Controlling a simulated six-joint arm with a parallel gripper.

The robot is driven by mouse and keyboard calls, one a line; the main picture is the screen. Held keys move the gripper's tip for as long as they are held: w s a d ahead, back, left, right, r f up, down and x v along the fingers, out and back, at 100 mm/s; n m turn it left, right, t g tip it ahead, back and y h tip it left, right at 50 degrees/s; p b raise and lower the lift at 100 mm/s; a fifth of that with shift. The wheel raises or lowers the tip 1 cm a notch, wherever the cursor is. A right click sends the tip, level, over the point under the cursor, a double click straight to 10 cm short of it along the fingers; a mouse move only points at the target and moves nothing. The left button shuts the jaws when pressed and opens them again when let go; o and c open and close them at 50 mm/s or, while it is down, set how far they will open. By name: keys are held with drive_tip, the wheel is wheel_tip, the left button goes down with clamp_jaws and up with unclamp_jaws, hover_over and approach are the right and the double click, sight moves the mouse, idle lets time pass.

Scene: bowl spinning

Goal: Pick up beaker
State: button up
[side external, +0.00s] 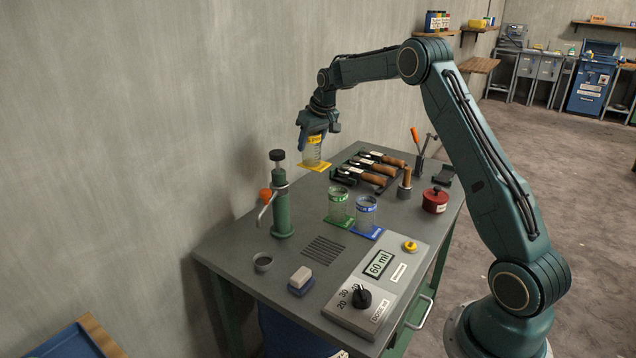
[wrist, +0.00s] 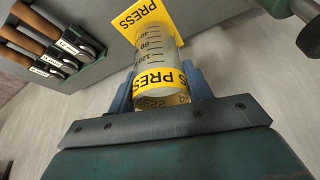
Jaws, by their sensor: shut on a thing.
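A clear beaker (side external: 312,155) with a yellow band stands upright at the table's back left, at a yellow pad (side external: 322,168). My gripper (side external: 312,137) comes down over it from above and is shut around its upper part. In the wrist view the beaker (wrist: 155,52) shows printed graduations and a yellow PRESS band, with the blue fingers of my gripper (wrist: 162,88) on both sides of it. The yellow pad, marked PRESS, shows past its base. I cannot tell whether the base touches the pad.
Two beakers with green (side external: 340,205) and blue (side external: 366,211) bands stand mid-table on matching pads. A green press (side external: 281,210) stands front left of the held beaker. A rack of wooden-handled tools (side external: 370,168) lies to its right. A control panel (side external: 375,285) and red pot (side external: 435,201) are further off.

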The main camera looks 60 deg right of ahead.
drive_tip(key=shift+r, duration=2.05)
drive_tip(key=s+a, duration=1.3)
drive_tip(key=a, duration=0.1)
drive_tip(key=shift+a, duration=0.25)
wheel_tip(320, 180, down, 16)
drive_tip(key=shift+f, duration=1.9)
